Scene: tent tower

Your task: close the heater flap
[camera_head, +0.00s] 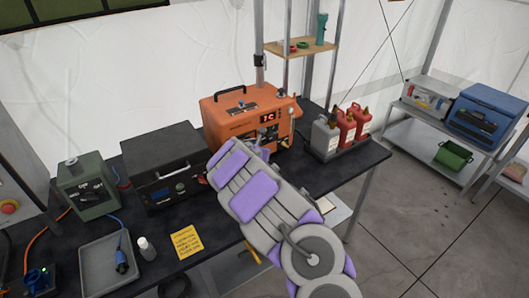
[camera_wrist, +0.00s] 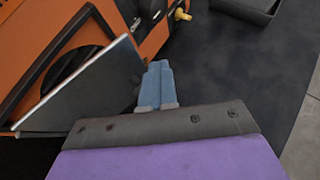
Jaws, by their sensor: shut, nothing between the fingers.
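The orange heater (camera_head: 245,115) stands on the dark table, with a red display and a black handle on top. In the wrist view its orange front (camera_wrist: 45,45) fills the upper left. The heater flap (camera_wrist: 85,95), a flat grey panel, stands swung out from the front, with a dark opening showing behind it. My gripper (camera_wrist: 158,72) is shut and empty, just right of the flap's outer edge; I cannot tell whether it touches. In the head view my purple and grey arm hides the flap, and my gripper (camera_head: 263,151) is at the heater's front.
A black box unit (camera_head: 165,168) stands left of the heater. Fuel cans (camera_head: 347,127) stand in a tray to its right. A yellow note (camera_head: 187,242), a small white bottle (camera_head: 146,248) and a grey tray (camera_head: 106,266) lie nearer. Bare table shows right of my gripper.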

